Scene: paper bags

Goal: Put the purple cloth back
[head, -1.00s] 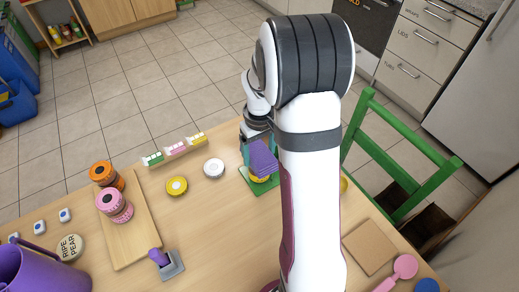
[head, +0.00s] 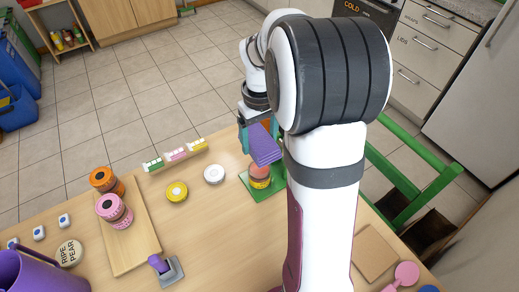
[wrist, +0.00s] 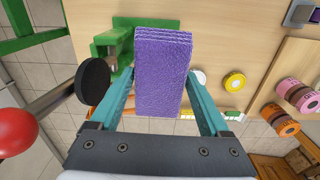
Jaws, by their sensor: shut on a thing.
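The purple cloth (head: 264,146) is a folded, rectangular terry pad. My gripper (head: 247,134) is shut on it and holds it in the air. In the wrist view, the cloth (wrist: 163,70) sits between the two teal fingers of my gripper (wrist: 157,88), its folded layers showing at the far end. The cloth appears clear of the jar. Part of the base is hidden behind my arm.
A white disc (head: 214,174), a yellow-lidded disc (head: 177,191) and a rack of small coloured blocks (head: 178,155) lie left of the base. Orange (head: 104,179) and pink (head: 113,209) rolls stand on a wooden board (head: 140,241). A green chair (head: 425,190) stands right.

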